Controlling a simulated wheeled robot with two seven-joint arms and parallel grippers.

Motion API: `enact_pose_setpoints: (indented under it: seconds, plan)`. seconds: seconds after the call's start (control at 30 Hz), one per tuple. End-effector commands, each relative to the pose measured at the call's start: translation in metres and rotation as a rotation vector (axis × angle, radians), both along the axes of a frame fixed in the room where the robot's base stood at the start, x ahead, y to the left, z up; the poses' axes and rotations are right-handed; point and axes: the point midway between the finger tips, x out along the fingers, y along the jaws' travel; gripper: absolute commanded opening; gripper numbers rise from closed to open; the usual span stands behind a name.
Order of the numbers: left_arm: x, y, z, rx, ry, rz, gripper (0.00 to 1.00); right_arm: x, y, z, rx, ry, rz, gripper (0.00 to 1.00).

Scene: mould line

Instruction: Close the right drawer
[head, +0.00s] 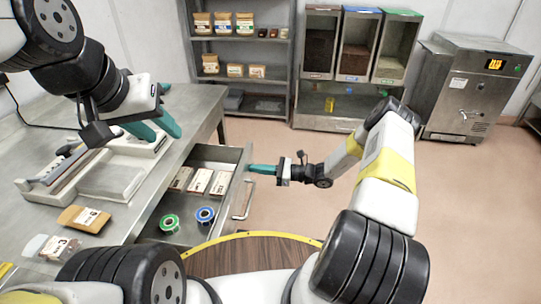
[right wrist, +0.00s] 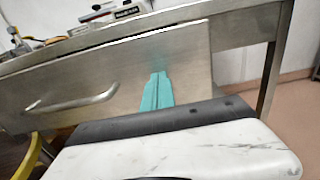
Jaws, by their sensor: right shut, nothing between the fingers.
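The metal drawer (head: 240,163) under the workbench is pulled out, and its inside shows in the head view. It holds several white-and-brown packets (head: 198,182), a green spool (head: 169,222) and a blue spool (head: 205,215). Its bar handle (head: 243,200) is on the front panel, which also fills much of the right wrist view (right wrist: 190,62). My right gripper (head: 252,169) is shut and empty, its teal fingertips at the front panel beside the handle; I cannot tell if they touch. My left gripper (head: 158,130) is open above the bench.
The workbench (head: 200,105) carries a scale-like device (head: 112,178) and a brown pouch (head: 84,218). A round wooden surface with a yellow rim (head: 250,257) is close in front of me. Shelves (head: 240,60), bins (head: 340,45) and a metal oven (head: 470,90) stand behind. The floor right of the drawer is clear.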

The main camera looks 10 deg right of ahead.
Motion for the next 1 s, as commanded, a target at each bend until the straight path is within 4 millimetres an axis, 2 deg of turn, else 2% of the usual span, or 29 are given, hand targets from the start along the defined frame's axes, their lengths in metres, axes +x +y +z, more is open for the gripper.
enact_pose_setpoints:
  seconds: [0.03,0.3,0.6,0.8,1.0]
  plan:
    - [0.000,0.000,0.000,0.000,0.000,0.000,0.36,0.003,0.016,0.001,0.003,-0.001,0.004,0.00]
    - [0.000,0.000,0.000,0.000,0.000,0.000,0.36,0.024,0.088,0.000,0.003,0.000,0.003,0.00]
    - [0.000,0.000,0.000,0.000,0.000,0.000,0.36,0.045,0.161,0.000,0.001,0.000,0.002,0.00]
    - [0.000,0.000,0.000,0.000,0.000,0.000,0.36,0.055,0.193,0.000,0.001,-0.001,0.001,0.00]
    - [0.000,0.000,0.000,0.000,0.000,0.000,0.36,0.060,0.211,0.000,0.000,0.000,0.000,0.00]
